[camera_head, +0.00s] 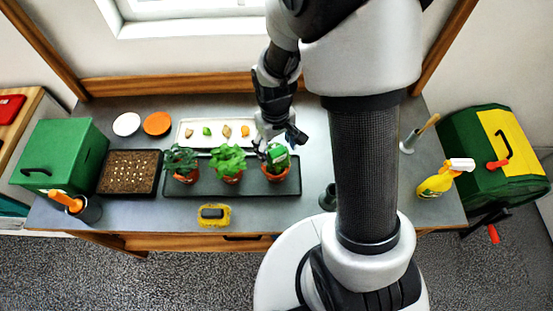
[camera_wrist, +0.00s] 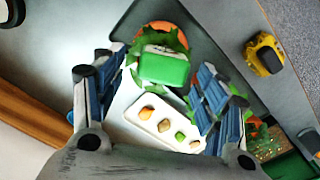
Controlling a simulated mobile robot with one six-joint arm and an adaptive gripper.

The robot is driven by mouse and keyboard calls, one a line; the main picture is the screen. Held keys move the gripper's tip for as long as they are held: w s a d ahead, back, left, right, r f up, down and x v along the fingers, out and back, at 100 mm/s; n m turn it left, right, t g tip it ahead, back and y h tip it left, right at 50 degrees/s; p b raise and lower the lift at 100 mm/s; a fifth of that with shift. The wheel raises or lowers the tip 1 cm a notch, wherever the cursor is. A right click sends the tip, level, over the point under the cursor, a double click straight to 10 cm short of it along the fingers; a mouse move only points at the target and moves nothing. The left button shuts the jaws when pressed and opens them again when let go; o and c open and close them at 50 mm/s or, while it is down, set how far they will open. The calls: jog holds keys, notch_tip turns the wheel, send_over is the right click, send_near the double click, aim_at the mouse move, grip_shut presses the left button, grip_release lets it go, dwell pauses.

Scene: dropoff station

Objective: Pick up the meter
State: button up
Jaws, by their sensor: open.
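The meter (camera_head: 278,153), a small green block with a white top, sits among the leaves of the rightmost potted plant (camera_head: 275,173). In the wrist view the meter (camera_wrist: 164,65) lies between my two fingers, with leaves and an orange pot rim (camera_wrist: 165,32) behind it. My gripper (camera_head: 280,143) is open, above and close to the meter. In the wrist view my gripper (camera_wrist: 162,76) has one finger on each side with visible gaps, and no grip shows. The meter's lower part is hidden.
Two other potted plants (camera_head: 228,162) share the dark tray (camera_head: 248,187). A white tray (camera_head: 190,126) with several small items lies behind. A yellow-black device (camera_head: 214,215) lies in front. A spray bottle (camera_head: 436,182), seed tray (camera_head: 130,190) and green box (camera_head: 60,150) stand further off.

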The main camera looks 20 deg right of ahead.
jog(key=f+b, duration=0.1)
jog(key=f, duration=0.4)
jog(key=shift+s+f, duration=0.15)
jog(key=shift+s, duration=0.05)
jog(key=shift+c, duration=0.6)
jog(key=c, duration=1.2)
jog(key=shift+o, duration=0.2)
notch_tip(320, 180, up, 27)
jog(key=p, duration=1)
